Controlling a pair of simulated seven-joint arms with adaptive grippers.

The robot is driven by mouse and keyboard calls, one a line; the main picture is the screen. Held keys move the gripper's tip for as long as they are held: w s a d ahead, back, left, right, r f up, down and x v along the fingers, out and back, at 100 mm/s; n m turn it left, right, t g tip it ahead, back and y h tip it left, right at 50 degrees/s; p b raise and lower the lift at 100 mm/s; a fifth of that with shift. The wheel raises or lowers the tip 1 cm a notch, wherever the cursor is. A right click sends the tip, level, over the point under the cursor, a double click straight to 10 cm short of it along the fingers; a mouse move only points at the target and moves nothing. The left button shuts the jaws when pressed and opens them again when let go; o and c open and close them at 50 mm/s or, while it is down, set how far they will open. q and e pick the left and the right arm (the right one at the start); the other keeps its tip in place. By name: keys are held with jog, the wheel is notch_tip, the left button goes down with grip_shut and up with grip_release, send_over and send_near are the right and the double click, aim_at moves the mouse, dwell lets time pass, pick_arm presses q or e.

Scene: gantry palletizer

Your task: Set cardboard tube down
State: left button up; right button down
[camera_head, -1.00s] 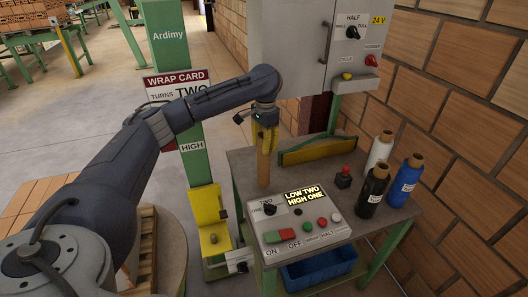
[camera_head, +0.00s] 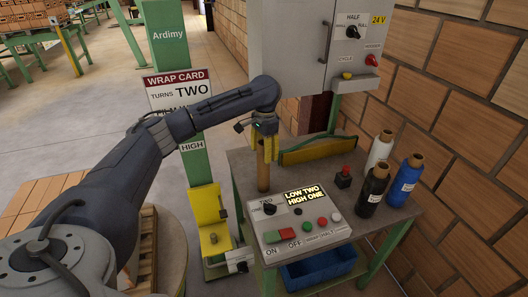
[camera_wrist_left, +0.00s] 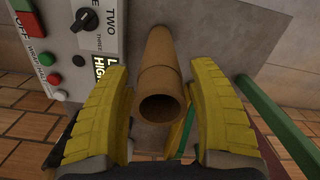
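The cardboard tube (camera_head: 263,178) is brown and stands upright on the grey table (camera_head: 240,160), behind the control panel's left end. In the left wrist view I look down at the open end of the tube (camera_wrist_left: 160,86). My left gripper (camera_head: 267,150) is above and around the tube's top, with its yellow fingers on either side. In the left wrist view my left gripper (camera_wrist_left: 162,110) is open, with a gap between the tube and each finger. My right gripper is not in view.
The control panel (camera_head: 289,248) with knob and buttons lies just in front of the tube. A red stop button (camera_head: 346,170) and white, black and blue rolls (camera_head: 373,186) stand to the right. A yellow guard (camera_head: 318,150) lies behind. A green post (camera_head: 181,60) is at left.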

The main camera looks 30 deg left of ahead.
pick_arm(q)
notch_tip(320, 180, up, 12)
jog(key=shift+w+d+r, duration=0.1)
jog(key=shift+w, duration=0.05)
dwell(0.8)
dwell(0.4)
